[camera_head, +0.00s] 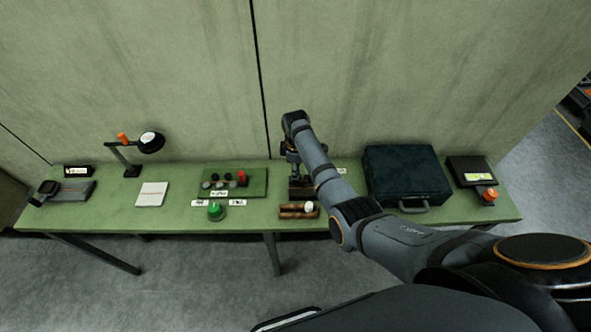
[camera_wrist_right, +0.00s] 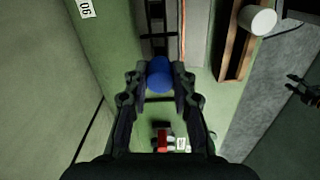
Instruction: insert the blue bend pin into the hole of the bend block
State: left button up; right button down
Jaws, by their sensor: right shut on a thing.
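My right gripper (camera_head: 293,160) is over the table's middle, in front of the wall. In the right wrist view its fingers (camera_wrist_right: 160,88) are shut on the blue bend pin (camera_wrist_right: 159,73), which shows as a round blue end between the fingertips. The pin is hidden in the head view. A dark slotted rack (camera_wrist_right: 156,25) lies just beyond the pin in the wrist view; it shows as a dark brown holder (camera_head: 302,193) below the gripper in the head view. I cannot make out the bend block or its hole for certain. My left gripper is not in view.
A green board (camera_head: 257,188) with several dark knobs and a red one lies left of the gripper. A green button (camera_head: 216,211) and a wooden tray (camera_head: 288,212) with a white piece (camera_wrist_right: 257,19) are in front. A dark case (camera_head: 405,172) stands right. A lamp (camera_head: 149,142) stands left.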

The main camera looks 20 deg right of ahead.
jog(key=shift+f+b, duration=0.9)
jog(key=shift+f, duration=0.75)
jog(key=c, duration=1)
grip_release()
jog(key=shift+c, duration=0.2)
jog(key=shift+r, duration=0.25)
notch_tip(320, 180, up, 12)
jog(key=shift+f, duration=0.2)
